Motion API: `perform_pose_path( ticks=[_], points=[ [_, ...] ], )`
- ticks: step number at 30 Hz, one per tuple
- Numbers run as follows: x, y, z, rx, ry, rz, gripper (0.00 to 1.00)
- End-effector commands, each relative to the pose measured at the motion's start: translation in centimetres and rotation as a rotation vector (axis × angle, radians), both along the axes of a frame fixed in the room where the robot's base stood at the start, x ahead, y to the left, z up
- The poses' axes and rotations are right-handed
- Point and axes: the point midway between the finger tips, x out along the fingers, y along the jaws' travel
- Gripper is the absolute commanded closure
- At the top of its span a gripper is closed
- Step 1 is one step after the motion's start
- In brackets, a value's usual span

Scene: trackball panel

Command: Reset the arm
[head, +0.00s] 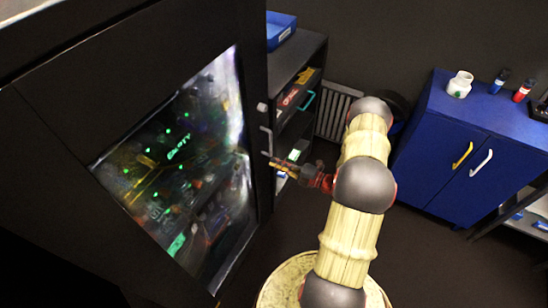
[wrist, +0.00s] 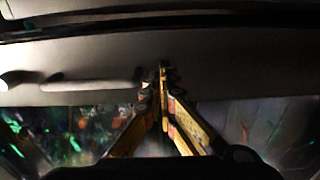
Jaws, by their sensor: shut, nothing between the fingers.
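My arm (head: 348,230) reaches up and away from my base in the head view, bent at its grey joints. My gripper (head: 268,158) points left toward the edge of the dark cabinet with the glowing screen. In the wrist view my gripper (wrist: 163,68) shows its yellow and black fingers meeting at the tips, shut with nothing between them. The fingertips lie in front of a grey panel edge; I cannot tell whether they touch it.
The dark cabinet's screen (head: 180,160) fills the left. A dark shelf unit (head: 314,50) with a blue bin (head: 280,28) stands behind the gripper. A blue cabinet (head: 430,150) bearing a white jar (head: 459,85) and bottles is at right. Dark floor (head: 440,265) is open at lower right.

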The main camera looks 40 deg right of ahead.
Motion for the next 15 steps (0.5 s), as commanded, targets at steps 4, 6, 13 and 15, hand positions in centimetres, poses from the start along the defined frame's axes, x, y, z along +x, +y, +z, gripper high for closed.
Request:
perform_pose_path(
  ticks=[4,6,13,15],
  points=[
    [-3.4,-1.8,0.1,0.001,0.001,-0.008,1.00],
    [-4.8,-2.2,0.0,0.002,0.002,-0.007,1.00],
    [-8.0,-3.6,-0.1,0.003,0.004,-0.006,1.00],
    [-8.5,-3.7,-0.2,0.003,0.004,-0.004,1.00]
  ],
)
